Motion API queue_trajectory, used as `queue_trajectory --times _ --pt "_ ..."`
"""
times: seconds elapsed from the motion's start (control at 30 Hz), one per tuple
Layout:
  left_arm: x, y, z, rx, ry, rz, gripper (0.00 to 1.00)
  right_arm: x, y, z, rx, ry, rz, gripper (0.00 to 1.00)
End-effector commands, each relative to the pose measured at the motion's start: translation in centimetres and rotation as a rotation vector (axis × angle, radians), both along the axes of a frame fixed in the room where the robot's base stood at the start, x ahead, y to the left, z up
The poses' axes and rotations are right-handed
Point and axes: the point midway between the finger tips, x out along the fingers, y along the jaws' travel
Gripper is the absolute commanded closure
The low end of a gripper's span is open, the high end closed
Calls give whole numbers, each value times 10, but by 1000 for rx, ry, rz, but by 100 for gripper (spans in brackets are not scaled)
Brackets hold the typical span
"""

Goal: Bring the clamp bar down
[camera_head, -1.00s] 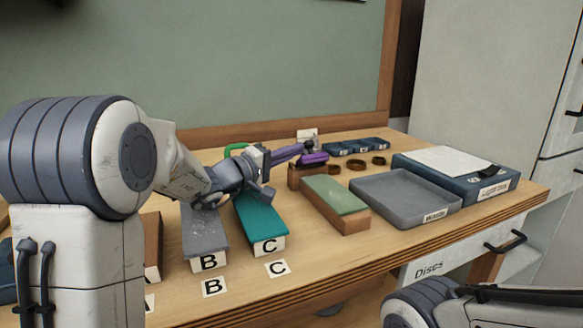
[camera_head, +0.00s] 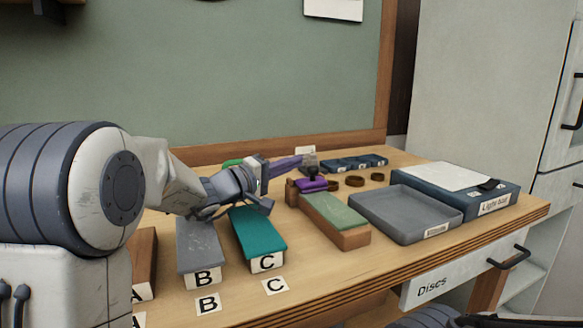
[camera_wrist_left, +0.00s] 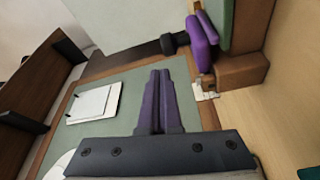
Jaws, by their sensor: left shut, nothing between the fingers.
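A purple clamp piece (camera_head: 313,184) sits at the far end of a wooden block with a green top pad (camera_head: 335,210). A dark knob-like part stands above it. In the left wrist view the purple clamp piece (camera_wrist_left: 201,35) is at the upper right, beside the wooden block (camera_wrist_left: 240,70). My left gripper (camera_head: 300,161) is shut and empty, its purple fingers just left of and above the clamp. In the left wrist view the closed fingers (camera_wrist_left: 160,75) point up the picture, with a visible gap to the purple piece. My right gripper is out of view.
Blocks labelled B (camera_head: 203,278) and C (camera_head: 265,263) lie below my left arm.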

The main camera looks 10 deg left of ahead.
Motion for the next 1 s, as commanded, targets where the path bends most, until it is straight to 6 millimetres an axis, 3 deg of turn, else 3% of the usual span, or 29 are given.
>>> queue_trajectory --times 0.17,0.2,0.53,0.73,1.0 --pt "-2 1 35 3 -4 0 100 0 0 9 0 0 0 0" --pt "-7 13 24 1 2 7 100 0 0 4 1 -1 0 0" --pt "-44 65 2 1 1 3 100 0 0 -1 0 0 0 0" --pt "-53 76 -3 1 0 0 100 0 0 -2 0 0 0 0" --pt "-54 77 -3 2 0 -1 100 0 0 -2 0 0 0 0"
